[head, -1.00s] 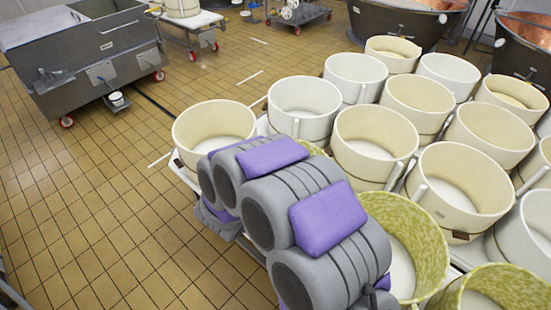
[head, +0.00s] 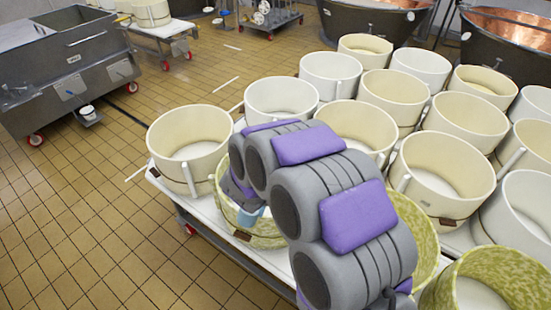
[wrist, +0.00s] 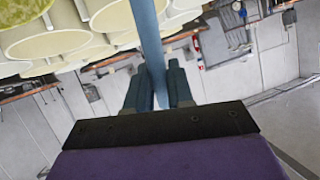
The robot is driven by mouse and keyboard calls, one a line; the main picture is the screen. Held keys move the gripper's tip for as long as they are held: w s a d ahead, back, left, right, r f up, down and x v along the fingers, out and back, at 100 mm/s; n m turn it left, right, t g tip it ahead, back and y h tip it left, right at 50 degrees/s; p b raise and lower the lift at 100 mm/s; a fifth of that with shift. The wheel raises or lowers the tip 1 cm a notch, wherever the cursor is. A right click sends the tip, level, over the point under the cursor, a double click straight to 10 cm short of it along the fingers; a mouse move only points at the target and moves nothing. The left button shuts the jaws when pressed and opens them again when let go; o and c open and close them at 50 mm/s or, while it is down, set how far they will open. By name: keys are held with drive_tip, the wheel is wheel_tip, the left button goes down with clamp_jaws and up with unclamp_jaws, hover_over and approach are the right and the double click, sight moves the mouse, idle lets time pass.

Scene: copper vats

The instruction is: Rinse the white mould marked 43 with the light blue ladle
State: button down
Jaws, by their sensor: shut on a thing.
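My gripper (wrist: 160,88) is shut on the blue handle of the ladle (wrist: 150,35), which runs up out of the wrist view; its bowl is not seen there. In the head view my arm reaches over the moulds, and a small light blue patch, likely the ladle (head: 250,216), shows at a green mottled mould (head: 268,232). The arm partly hides that mould. White moulds stand at the back, one (head: 281,97) beside another (head: 330,76), with a third (head: 421,66) farther right and one (head: 527,207) at the right edge. I cannot read the mark 43 on any.
Cream moulds, one (head: 190,142) at the left corner, crowd the white wheeled table (head: 180,185). More green mottled moulds (head: 478,290) stand in front. A grey steel tank (head: 65,75) and copper vats (head: 512,45) stand behind. The tiled floor (head: 110,240) at left is clear.

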drive_tip(key=w+d+f+m+g+y+p, duration=0.1)
drive_tip(key=w+d+f+g+y+p, duration=0.2)
drive_tip(key=w+d+f+p, duration=0.2)
drive_tip(key=w+d+f+m+g+y+p, duration=0.1)
drive_tip(key=w+d+f+g+y+p, duration=0.2)
drive_tip(key=f+p, duration=0.8)
drive_tip(key=w+d+g+p, duration=0.1)
drive_tip(key=d+p, duration=0.1)
drive_tip(key=p, duration=0.5)
drive_tip(key=shift+w+d, duration=0.3)
drive_tip(key=shift+w, duration=0.1)
idle(0.4)
